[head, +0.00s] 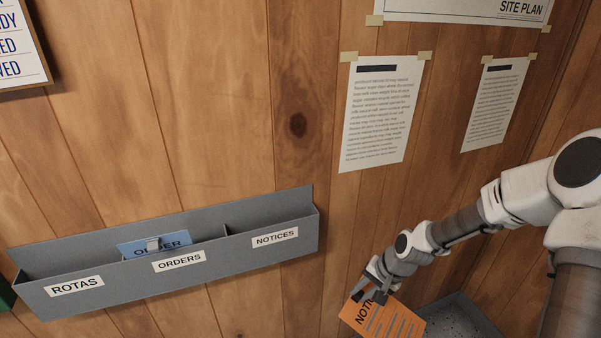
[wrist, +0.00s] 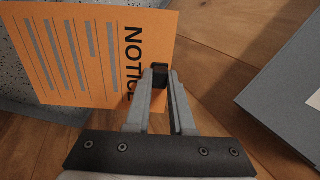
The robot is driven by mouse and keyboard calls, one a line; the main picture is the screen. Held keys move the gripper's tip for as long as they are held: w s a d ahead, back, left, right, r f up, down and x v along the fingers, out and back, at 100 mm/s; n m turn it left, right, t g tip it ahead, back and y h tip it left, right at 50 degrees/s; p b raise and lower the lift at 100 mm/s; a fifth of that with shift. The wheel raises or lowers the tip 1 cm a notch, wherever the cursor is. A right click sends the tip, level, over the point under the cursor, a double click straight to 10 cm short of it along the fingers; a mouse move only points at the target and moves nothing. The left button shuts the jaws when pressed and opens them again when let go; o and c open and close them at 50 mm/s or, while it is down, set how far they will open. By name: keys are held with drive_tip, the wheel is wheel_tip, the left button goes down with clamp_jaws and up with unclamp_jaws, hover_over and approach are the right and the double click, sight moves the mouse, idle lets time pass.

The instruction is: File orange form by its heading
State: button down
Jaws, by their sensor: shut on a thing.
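The orange form (head: 385,319) hangs from my gripper (head: 372,291) at the lower right of the head view. In the wrist view my gripper (wrist: 160,80) is shut on the heading edge of the orange form (wrist: 85,55). The heading reads "NOTICE", with its end hidden by a finger. A grey wall rack (head: 225,255) has compartments labelled ROTAS (head: 76,286), ORDERS (head: 179,261) and NOTICES (head: 275,237). The gripper and form are right of and below the NOTICES compartment, apart from it. A grey panel, apparently the rack (wrist: 285,75), shows at the right of the wrist view.
A blue card headed ORDER (head: 150,243) stands in the ORDERS compartment. The NOTICES compartment shows no paper. A grey speckled surface (head: 462,318) lies behind the form. Taped sheets (head: 382,115) hang on the wooden wall, which is clear between rack and gripper.

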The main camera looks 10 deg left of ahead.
drive_tip(key=a+r+m+t+y+p, duration=0.15)
drive_tip(key=a+r+t, duration=0.35)
drive_tip(key=r, duration=0.7)
drive_tip(key=s+a+r+m+t+y+p, duration=0.1)
drive_tip(key=a+r+m+t+y, duration=0.25)
drive_tip(key=r, duration=0.85)
drive_tip(key=a+r+m+t+y+p, duration=0.15)
drive_tip(key=a+r+t, duration=0.45)
drive_tip(key=r, duration=0.6)
drive_tip(key=w+a+f+b, duration=0.1)
drive_tip(key=w+a+b, duration=0.1)
drive_tip(key=w+a, duration=0.3)
drive_tip(key=shift+w+m+g+h+b, duration=0.35)
drive_tip(key=shift+w+m+g+h, duration=0.1)
drive_tip(key=shift+w, duration=0.35)
drive_tip(key=shift+w+a+b, duration=0.4)
drive_tip(key=shift+w, duration=0.05)
drive_tip(key=shift+f+b, duration=1.55)
drive_tip(key=shift+b, duration=0.2)
drive_tip(key=shift+f, duration=0.15)
